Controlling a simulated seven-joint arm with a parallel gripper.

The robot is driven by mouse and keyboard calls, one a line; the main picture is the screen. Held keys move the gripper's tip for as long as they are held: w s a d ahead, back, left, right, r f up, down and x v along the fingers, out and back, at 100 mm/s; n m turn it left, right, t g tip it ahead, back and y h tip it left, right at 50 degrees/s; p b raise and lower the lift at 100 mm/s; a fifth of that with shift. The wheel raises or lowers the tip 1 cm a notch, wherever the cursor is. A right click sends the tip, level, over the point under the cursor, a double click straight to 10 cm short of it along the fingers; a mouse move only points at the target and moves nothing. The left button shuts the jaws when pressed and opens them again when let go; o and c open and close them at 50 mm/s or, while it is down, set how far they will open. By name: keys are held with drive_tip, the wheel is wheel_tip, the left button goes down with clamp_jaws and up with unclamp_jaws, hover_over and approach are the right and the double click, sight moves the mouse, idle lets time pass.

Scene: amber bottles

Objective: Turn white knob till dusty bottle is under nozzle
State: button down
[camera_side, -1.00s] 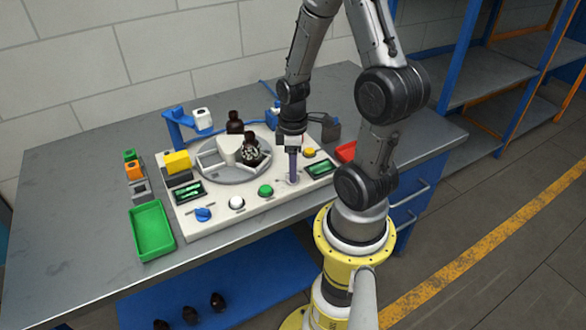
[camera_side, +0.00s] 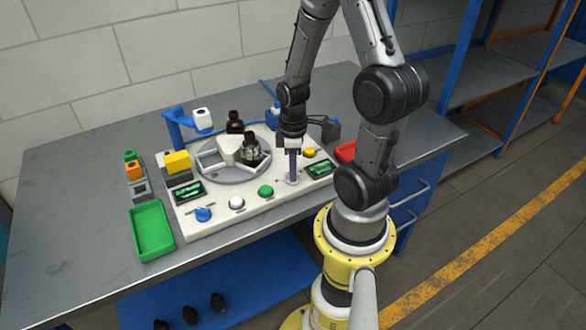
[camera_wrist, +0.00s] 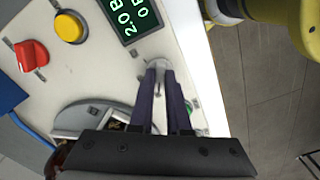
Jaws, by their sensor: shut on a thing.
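My gripper (camera_side: 292,181) points down at the front right of the cream panel, with its purple fingers shut on the white knob. The wrist view shows the fingertips close together at the pale round base of the white knob (camera_wrist: 157,64), which they mostly cover. The grey turntable (camera_side: 218,172) carries a dark bottle (camera_side: 235,122) at the back and a dark bottle with whitish marks (camera_side: 251,153) at the front right. I cannot tell if those marks are dust or a label. I cannot tell which part is the nozzle; a blue bracket with a white head (camera_side: 202,118) stands at the back left.
The panel has a blue knob (camera_side: 203,214), a white dome (camera_side: 237,203), a green dome (camera_side: 265,191) and a yellow button (camera_side: 310,152). A red knob (camera_wrist: 31,56) shows in the wrist view. A green tray (camera_side: 152,230) lies left. Small dark bottles (camera_side: 190,314) lie below.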

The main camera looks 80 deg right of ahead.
drive_tip(key=m, duration=0.5)
drive_tip(key=shift+m, duration=0.3)
drive_tip(key=m, duration=0.6)
idle(0.5)
drive_tip(key=c, duration=0.9)
unclamp_jaws()
wheel_tip(320, 180, up, 14)
drive_tip(key=shift+f, duration=0.1)
